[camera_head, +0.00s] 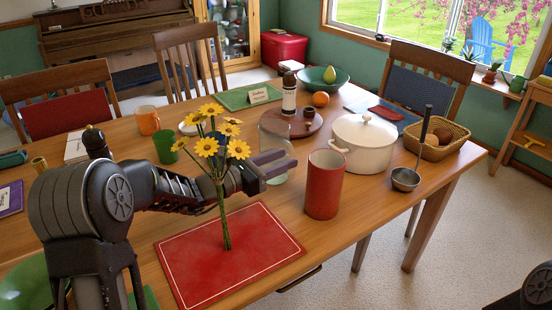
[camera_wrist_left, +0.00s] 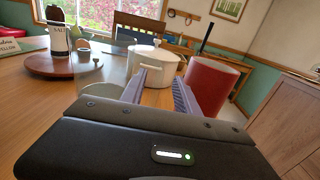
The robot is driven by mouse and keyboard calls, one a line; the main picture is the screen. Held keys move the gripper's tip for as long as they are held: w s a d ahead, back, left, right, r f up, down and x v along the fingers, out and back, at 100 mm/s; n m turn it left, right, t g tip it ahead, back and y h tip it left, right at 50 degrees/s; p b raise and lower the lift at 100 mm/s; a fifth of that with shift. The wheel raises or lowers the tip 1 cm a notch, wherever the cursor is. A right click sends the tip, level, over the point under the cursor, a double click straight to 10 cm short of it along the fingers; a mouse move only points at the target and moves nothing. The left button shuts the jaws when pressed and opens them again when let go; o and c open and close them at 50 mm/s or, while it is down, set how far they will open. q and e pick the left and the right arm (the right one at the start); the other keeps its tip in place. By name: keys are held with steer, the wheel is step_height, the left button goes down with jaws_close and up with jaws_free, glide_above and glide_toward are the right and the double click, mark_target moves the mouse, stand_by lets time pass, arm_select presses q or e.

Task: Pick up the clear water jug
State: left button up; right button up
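The clear water jug (camera_head: 275,130) stands on the wooden table, left of the white pot and behind my left gripper's fingers. It is see-through, so its outline is faint. My left gripper (camera_head: 277,167) is open, its fingers overlapping the lower part of the jug in the head view. In the left wrist view, the jug (camera_wrist_left: 98,66) is left of both fingers (camera_wrist_left: 158,90), and no object sits between the fingertips. Whether a finger touches the jug is unclear. My right gripper is not in view.
A white lidded pot (camera_head: 363,142) and a red cylinder (camera_head: 324,185) stand to the right. A round wooden tray (camera_head: 312,127) holds a bottle behind. Yellow flowers (camera_head: 208,147) rise in front of my left forearm. A red placemat (camera_head: 200,270) lies nearer.

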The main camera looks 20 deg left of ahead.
mark_target(293, 156)
arm_select(q)
steer(key=x, duration=0.3)
steer(key=shift+w+d, duration=0.3)
steer(key=shift+c, duration=0.4)
jaws_close()
stand_by(0.9)
steer(key=shift+r, duration=0.1)
stand_by(0.4)
